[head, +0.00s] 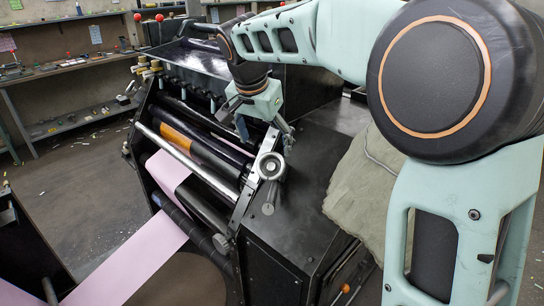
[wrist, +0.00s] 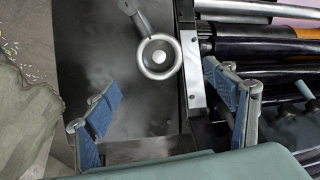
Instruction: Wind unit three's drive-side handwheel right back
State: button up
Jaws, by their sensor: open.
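A small silver handwheel (head: 270,167) with a round hub sits on the near end of the black press's roller frame. A crank arm with a dark grey knob (head: 268,208) hangs from it in the head view. The handwheel (wrist: 159,57) also shows in the wrist view, with its arm pointing up and left. My gripper (head: 267,134) is open and empty, just beyond and above the handwheel. In the wrist view the padded fingers of my gripper (wrist: 162,80) are spread wide, the wheel lying between and ahead of their tips. No unit number is readable.
Dark rollers and a chrome bar (head: 186,160) lie left of the wheel, with a pink web (head: 135,262) running off them. A grey-green cloth (head: 365,190) drapes over the machine to the right. Red-knobbed levers (head: 159,18) stand at the back. Shelves line the wall.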

aim_at(270, 164)
jog(key=x, duration=1)
jog(key=shift+d+f, duration=0.1)
jog(key=shift+f, duration=0.25)
jog(key=c, duration=1.2)
jog(key=shift+o, duration=0.2)
jog(key=shift+n, duration=0.3)
